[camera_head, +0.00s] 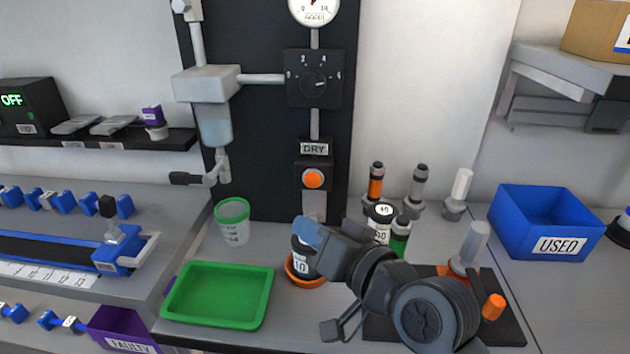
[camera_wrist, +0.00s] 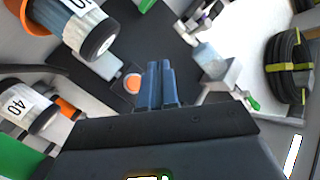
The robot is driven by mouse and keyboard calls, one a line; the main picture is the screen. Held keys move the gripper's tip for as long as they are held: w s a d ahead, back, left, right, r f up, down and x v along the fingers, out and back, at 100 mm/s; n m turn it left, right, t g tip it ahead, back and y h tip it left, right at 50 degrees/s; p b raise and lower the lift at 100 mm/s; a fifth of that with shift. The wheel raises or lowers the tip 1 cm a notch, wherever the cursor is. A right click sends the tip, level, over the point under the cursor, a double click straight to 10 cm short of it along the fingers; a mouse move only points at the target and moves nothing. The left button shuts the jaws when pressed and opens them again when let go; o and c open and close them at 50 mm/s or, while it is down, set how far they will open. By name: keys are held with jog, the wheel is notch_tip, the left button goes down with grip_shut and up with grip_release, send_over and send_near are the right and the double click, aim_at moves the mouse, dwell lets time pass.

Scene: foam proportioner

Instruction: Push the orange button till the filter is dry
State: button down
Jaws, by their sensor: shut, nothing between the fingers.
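The orange button (camera_head: 313,179) sits on a dark box on the black panel, under a "DRY" label (camera_head: 314,149). It also shows in the wrist view (camera_wrist: 132,83), just left of my fingertips. The filter, a translucent bluish bowl (camera_head: 215,127), hangs under a grey housing left of the button; whether liquid is inside I cannot tell. It shows in the wrist view (camera_wrist: 209,60) right of the fingers. My gripper (camera_head: 306,232) has blue fingers, shut together and empty.
A clear green-rimmed cup (camera_head: 234,230) stands below the filter's valve. A green tray (camera_head: 218,295) lies in front. Several labelled cylinders, including a "40" one (camera_head: 382,215), stand close right of my gripper. A blue "USED" bin (camera_head: 545,232) is far right.

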aim_at(313, 180)
jog(key=w+b, duration=0.2)
jog(key=w, duration=0.4)
jog(key=shift+w+d+f+b, duration=0.1)
jog(key=shift+w+b, duration=0.2)
jog(key=shift+w, duration=0.05)
jog(key=shift+w+b, duration=0.3)
jog(key=shift+w, duration=0.75)
jog(key=shift+w, duration=0.1)
dwell(1.1)
jog(key=shift+w, duration=0.3)
jog(key=shift+w+d+b, duration=0.1)
jog(key=shift+w+b, duration=0.2)
jog(key=shift+w, duration=0.15)
dwell(0.6)
dwell(0.4)
jog(key=shift+s+p, duration=0.4)
jog(key=shift+s, duration=0.45)
